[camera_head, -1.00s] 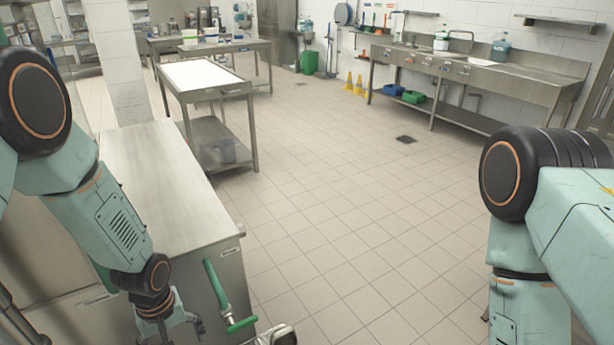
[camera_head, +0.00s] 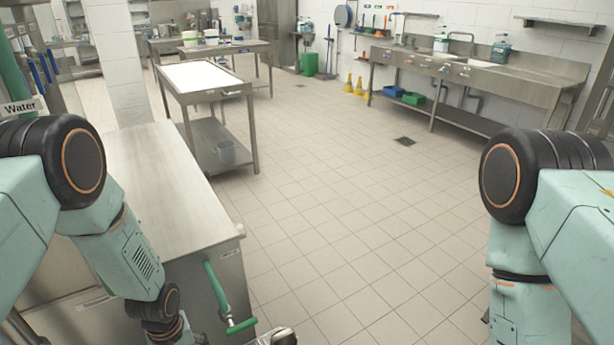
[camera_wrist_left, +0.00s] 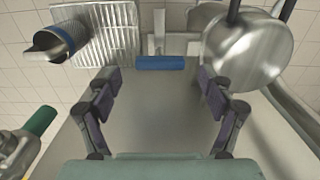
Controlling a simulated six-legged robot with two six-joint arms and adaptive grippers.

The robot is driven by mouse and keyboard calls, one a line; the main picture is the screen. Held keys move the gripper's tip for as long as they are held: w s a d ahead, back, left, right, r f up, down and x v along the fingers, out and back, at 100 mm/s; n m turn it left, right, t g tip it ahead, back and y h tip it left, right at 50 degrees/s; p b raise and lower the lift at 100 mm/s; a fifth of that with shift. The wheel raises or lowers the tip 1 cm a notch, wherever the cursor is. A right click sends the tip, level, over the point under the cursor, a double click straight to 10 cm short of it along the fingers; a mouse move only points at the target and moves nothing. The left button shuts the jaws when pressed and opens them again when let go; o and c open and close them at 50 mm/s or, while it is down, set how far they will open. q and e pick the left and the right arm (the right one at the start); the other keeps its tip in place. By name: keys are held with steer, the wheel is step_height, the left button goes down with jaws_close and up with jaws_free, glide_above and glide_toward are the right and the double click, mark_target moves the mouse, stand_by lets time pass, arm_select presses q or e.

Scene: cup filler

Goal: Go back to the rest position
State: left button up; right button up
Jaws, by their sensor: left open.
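My left gripper (camera_wrist_left: 160,82) is open in the left wrist view, its two fingers wide apart with nothing between them. In the head view my left arm comes in from the left and bends down beside the steel counter (camera_head: 165,190); its gripper is cut off at the bottom edge. My right arm stands at the right edge of the head view, and its gripper is out of the frame.
A green-handled pipe (camera_head: 216,290) stands at the counter's near end. A steel table (camera_head: 200,95) and a sink bench (camera_head: 470,75) stand farther back. The left wrist view shows a hanging steel pan (camera_wrist_left: 247,50) and a metal cup (camera_wrist_left: 55,45).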

arm_select(q)
step_height(320, 180, down, 3)
steer(key=shift+r, duration=0.2)
steer(key=shift+m+b, duration=0.4)
steer(key=shift+b, duration=0.15)
steer(key=shift+m+b, duration=0.6)
steer(key=shift+m, duration=0.1)
steer(key=m+b, duration=0.3)
steer(key=m, duration=0.1)
steer(key=m+b, duration=0.4)
steer(key=shift+m, duration=0.4)
steer(key=m+b, duration=0.5)
steer(key=m, duration=0.1)
steer(key=shift+b, duration=0.3)
steer(key=shift+r+m+b, duration=0.15)
steer(key=shift+m+b, duration=0.2)
steer(key=shift+m, duration=0.15)
steer(key=shift+r, duration=0.2)
